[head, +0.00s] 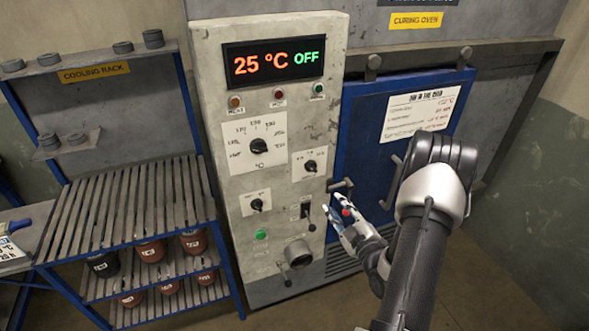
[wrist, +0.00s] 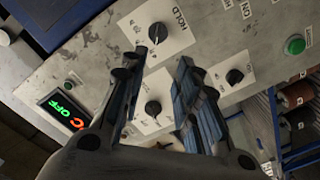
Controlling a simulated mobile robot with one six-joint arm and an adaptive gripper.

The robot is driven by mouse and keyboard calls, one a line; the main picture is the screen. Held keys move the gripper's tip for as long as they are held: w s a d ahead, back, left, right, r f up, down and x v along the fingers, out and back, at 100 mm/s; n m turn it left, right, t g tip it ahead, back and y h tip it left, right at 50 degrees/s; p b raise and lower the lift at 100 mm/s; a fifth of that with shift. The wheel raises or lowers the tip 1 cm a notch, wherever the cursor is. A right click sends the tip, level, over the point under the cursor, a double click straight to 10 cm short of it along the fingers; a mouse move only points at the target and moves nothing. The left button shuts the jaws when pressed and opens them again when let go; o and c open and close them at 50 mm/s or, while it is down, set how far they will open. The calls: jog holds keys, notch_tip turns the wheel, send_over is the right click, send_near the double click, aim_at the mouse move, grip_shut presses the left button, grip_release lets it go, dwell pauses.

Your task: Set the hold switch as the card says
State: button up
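The hold switch is a black knob on a white plate; it shows in the wrist view (wrist: 158,33), just beyond the fingertips, with "HOLD" printed beside it. In the head view the plate on the panel's right side (head: 310,166) appears to be this switch. Its scale marks are too small to read. The card (head: 420,113) is a white sheet on the blue oven door; its handwriting is unreadable here. My gripper (head: 337,205) is open and empty, in front of the panel's lower right edge; in the wrist view its fingers (wrist: 157,68) stand apart.
The grey panel (head: 222,100) carries a display reading 25 °C OFF (head: 272,62), a large temperature dial (head: 258,146), a smaller knob (head: 257,204), a lever (head: 308,212) and a green button (head: 261,235). A door handle (head: 392,180) juts out near my arm. A cooling rack (head: 130,215) stands left.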

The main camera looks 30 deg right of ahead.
jog(key=p, duration=0.2)
send_near(313, 170)
jog(key=x, duration=0.8)
jog(key=shift+w, duration=0.15)
jog(key=shift+c, duration=0.5)
grip_shut()
